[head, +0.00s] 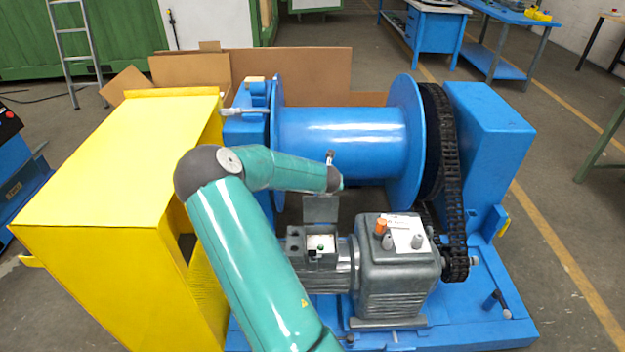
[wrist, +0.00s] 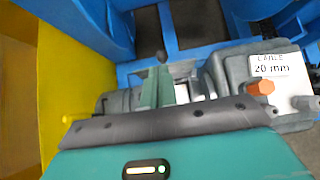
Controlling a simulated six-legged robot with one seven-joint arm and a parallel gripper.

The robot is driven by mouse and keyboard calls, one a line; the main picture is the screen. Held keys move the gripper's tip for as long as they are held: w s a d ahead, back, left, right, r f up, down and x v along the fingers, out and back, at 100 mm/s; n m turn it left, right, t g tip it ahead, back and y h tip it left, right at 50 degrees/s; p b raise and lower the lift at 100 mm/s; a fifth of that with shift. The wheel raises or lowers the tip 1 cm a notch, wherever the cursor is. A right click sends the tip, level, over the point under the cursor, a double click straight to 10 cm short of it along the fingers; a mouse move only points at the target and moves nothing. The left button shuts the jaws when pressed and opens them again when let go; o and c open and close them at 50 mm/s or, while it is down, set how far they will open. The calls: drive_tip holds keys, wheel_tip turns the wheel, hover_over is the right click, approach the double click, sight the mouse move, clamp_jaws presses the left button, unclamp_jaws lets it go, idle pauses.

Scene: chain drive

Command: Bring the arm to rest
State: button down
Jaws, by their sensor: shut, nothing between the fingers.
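My arm (head: 235,225) rises from the bottom of the head view, bends at a dark elbow on the left and runs right to a dark wrist end (head: 334,180) in front of the blue drum (head: 340,135). In the wrist view my gripper (wrist: 160,80) stands above the teal wrist housing, its narrow teal fingers shut and empty. Beyond it are the grey motor and gearbox (head: 398,270), which also shows in the wrist view (wrist: 230,70) with a white label reading "20 mm" and an orange cap. I cannot tell the exact gap between gripper and motor.
A large yellow guard (head: 110,190) stands close on the left of my arm. The black chain (head: 450,180) runs down the drum's right side, beside a blue housing (head: 490,140). Cardboard (head: 300,70) stands behind the drum. Open floor lies to the right.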

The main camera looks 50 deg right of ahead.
drive_tip(key=w+a+r+m+y, duration=0.1)
drive_tip(key=a+r+m, duration=0.8)
drive_tip(key=a, duration=0.3)
drive_tip(key=a+r+m+y, duration=0.1)
drive_tip(key=a+r+m, duration=0.85)
drive_tip(key=a, duration=0.25)
drive_tip(key=s+a+r+m+y, duration=0.1)
drive_tip(key=s+a+r+m, duration=0.1)
drive_tip(key=s+a, duration=0.4)
drive_tip(key=s+a+r+m+y, duration=0.2)
drive_tip(key=s+a, duration=0.4)
drive_tip(key=a, duration=0.6)
drive_tip(key=s+a+r+m+y, duration=0.1)
drive_tip(key=s+a+r+m, duration=0.2)
drive_tip(key=s+a, duration=0.3)
drive_tip(key=a+r, duration=0.1)
drive_tip(key=a, duration=0.2)
drive_tip(key=shift+a+r+m+y, duration=0.2)
drive_tip(key=shift+a+m+y, duration=0.1)
drive_tip(key=shift+m+y, duration=0.1)
drive_tip(key=shift+d, duration=0.15)
